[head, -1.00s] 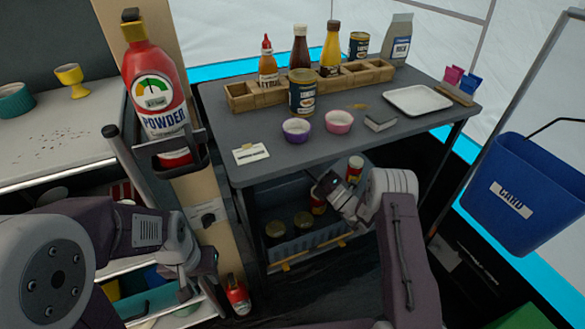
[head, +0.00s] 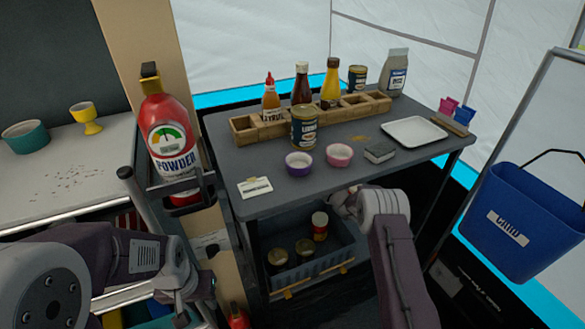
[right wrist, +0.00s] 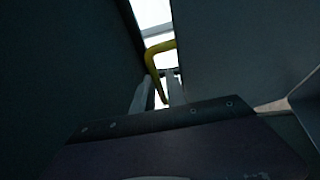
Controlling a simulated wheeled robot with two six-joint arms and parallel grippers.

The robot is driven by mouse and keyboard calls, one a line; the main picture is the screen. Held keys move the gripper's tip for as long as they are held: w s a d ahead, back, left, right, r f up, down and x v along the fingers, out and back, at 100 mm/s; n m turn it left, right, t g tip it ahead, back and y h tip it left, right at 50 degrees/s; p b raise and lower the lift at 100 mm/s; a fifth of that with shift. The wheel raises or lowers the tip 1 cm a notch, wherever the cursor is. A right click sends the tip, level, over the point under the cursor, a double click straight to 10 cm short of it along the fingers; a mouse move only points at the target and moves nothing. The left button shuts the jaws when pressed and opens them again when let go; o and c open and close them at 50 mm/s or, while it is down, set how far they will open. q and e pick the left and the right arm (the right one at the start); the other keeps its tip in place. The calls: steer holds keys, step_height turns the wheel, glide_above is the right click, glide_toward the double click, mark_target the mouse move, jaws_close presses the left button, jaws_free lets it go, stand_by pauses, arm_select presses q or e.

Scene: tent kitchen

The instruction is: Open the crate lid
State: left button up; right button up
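The crate (head: 331,262) is a grey-blue open-topped box on the shelf under the table, with yellow latches on its front edge. I cannot make out the lid clearly in the head view. My right gripper reaches under the tabletop, and its fingertips are hidden there. In the right wrist view a bent yellow bar, perhaps a handle, runs between the fingers of my right gripper (right wrist: 158,92), which stand apart with light gaps beside it. My left gripper (head: 196,292) hangs at lower left, its fingertips unclear.
The dark table (head: 228,206) above the crate carries bottles in a wooden rack (head: 245,131), bowls, cans and a white tray (head: 413,119). A red extinguisher (head: 168,135) hangs at left. A blue bin (head: 520,215) hangs at right.

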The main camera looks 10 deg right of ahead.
steer(key=p+v, duration=0.3)
steer(key=v, duration=0.6)
steer(key=shift+d+f, duration=0.1)
